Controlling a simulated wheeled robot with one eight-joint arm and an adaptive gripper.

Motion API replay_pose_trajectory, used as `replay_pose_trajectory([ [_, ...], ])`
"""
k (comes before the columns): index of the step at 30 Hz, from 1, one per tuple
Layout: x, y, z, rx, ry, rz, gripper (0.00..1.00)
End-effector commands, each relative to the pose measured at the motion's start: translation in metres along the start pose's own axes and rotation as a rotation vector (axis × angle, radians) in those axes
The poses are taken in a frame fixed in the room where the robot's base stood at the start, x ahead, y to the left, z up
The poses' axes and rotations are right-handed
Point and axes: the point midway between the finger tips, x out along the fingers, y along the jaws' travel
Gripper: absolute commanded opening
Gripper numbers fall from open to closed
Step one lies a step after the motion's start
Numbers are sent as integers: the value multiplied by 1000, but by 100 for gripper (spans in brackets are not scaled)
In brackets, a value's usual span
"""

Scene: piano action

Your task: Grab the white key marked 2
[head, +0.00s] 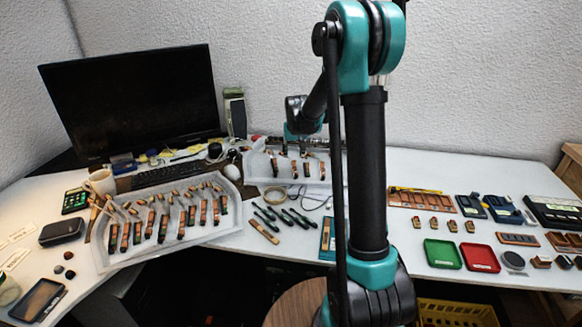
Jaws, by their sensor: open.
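No white key with a readable 2 can be picked out; marks are too small to read. Several wood-and-dark piano action pieces (163,228) stand in rows in the pale left tray (215,235). More such pieces (294,168) stand in the pale back tray (258,165). My gripper (304,146) is small and far off, at the end of my arm over the back tray. It is open and I see nothing in it. My arm's upright link hides the right part of the back tray.
A monitor (135,100) and keyboard (170,172) stand at the back left, with a mug (101,183) near them. Dark-handled tools (292,216) lie in the middle. Green (442,254) and red (480,258) trays are on the right. The table's front edge has a gap near my base.

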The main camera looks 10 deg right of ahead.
Motion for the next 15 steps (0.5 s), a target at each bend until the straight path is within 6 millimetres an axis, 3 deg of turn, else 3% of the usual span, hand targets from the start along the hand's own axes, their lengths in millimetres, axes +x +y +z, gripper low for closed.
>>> replay_pose_trajectory([
  [3, 17, 0, 0, 0, 0, 0, 43],
  [11, 32, 1, 0, 0, 0, 0, 43],
  [15, 50, 3, 2, 1, 0, 0, 43],
])
